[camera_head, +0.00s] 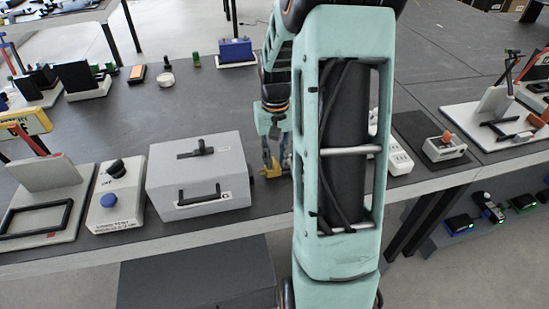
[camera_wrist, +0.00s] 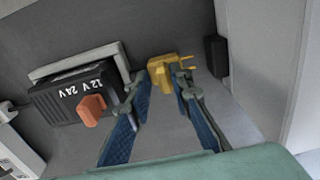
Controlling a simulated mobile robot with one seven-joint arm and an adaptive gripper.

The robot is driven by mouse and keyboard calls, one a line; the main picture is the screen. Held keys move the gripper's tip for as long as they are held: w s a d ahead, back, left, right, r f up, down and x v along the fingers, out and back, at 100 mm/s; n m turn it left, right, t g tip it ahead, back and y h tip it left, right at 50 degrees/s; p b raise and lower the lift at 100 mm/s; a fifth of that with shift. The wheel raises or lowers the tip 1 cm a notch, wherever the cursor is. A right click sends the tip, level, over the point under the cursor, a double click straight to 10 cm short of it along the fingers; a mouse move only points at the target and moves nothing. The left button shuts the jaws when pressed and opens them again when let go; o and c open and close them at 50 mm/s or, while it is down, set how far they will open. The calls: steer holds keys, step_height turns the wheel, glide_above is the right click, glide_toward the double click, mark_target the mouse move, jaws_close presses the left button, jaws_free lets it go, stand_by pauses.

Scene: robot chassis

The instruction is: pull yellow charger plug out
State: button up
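The yellow charger plug (camera_wrist: 163,74) lies at and between the fingertips of my gripper (camera_wrist: 161,84) in the wrist view. Two thin yellow prong-like ends stick out to its right. My gripper is open, its blue-padded fingers on either side of the plug, with a small gap seen at the left finger. Contact at the right finger cannot be told. In the head view the yellow plug (camera_head: 270,170) shows beside the grey box, below my gripper (camera_head: 276,150). My arm hides much of the area to its right.
A black 12V/24V unit (camera_wrist: 75,98) with an orange switch (camera_wrist: 91,110) and a grey handle stands left of my fingers. A small black block (camera_wrist: 216,56) is to the right. The grey handled box (camera_head: 200,175) is close to my gripper; a white power strip (camera_head: 400,158) stands right of my arm.

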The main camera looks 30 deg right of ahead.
mark_target(275, 159)
step_height(275, 159, up, 12)
stand_by(0.6)
stand_by(0.5)
